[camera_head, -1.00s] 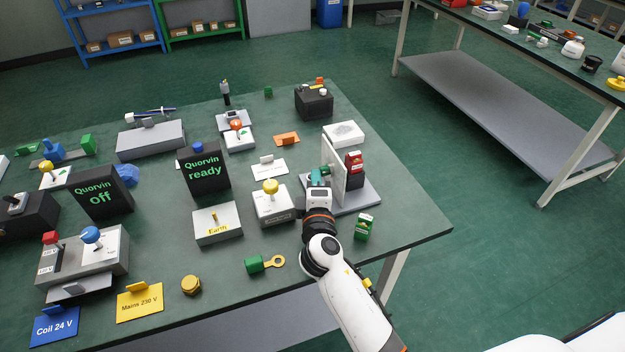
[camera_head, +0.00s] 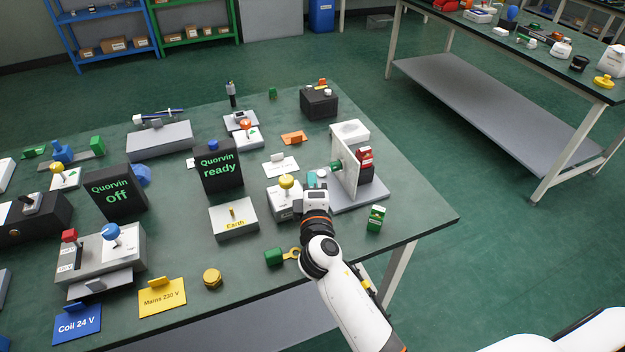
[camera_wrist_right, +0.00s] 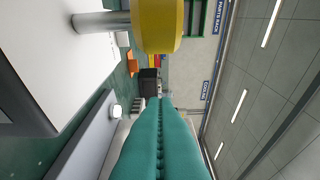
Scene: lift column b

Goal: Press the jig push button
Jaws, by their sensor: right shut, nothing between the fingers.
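A grey fixture with an upright white panel (camera_head: 345,171) stands near the table's right end, apparently the jig. A small pale round button (camera_head: 321,173) shows at the left of its base, and a similar pale button (camera_wrist_right: 116,111) shows in the right wrist view. A green knob (camera_head: 336,166) is on the panel's left side. My right gripper (camera_head: 312,180) has teal fingers, shut and empty, between the fixture and a white box with a yellow knob (camera_head: 286,181). The fingers (camera_wrist_right: 160,108) point past the button without visible contact. My left gripper is out of view.
The yellow knob (camera_wrist_right: 157,25) stands very close beside the fingers in the right wrist view. A red and black block (camera_head: 365,166) is behind the panel. A green box (camera_head: 375,218) stands at the front right.

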